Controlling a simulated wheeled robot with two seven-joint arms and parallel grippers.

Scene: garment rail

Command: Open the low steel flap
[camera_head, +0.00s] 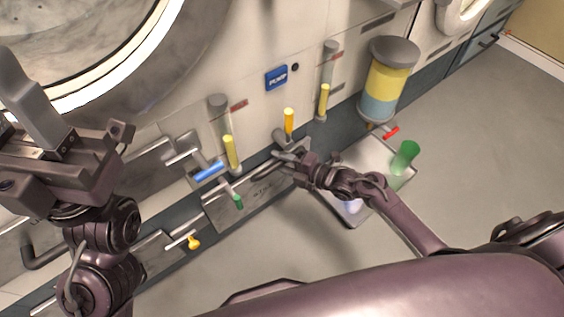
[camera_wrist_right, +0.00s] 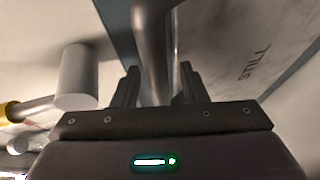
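The low steel flap (camera_head: 245,196) is a long panel at the foot of the machine wall, with dark lettering. It appears closed against the wall. It also shows in the right wrist view (camera_wrist_right: 238,60), with the word STILL on it. A round steel handle bar (camera_wrist_right: 154,45) runs in front of the flap. My right gripper (camera_head: 283,156) is at the flap's right end. In the right wrist view its two fingers (camera_wrist_right: 156,82) stand apart on either side of the bar, with a gap showing. My left gripper (camera_head: 48,120) is raised at the left, away from the flap; its finger gap is unclear.
The floor before the flap is clear.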

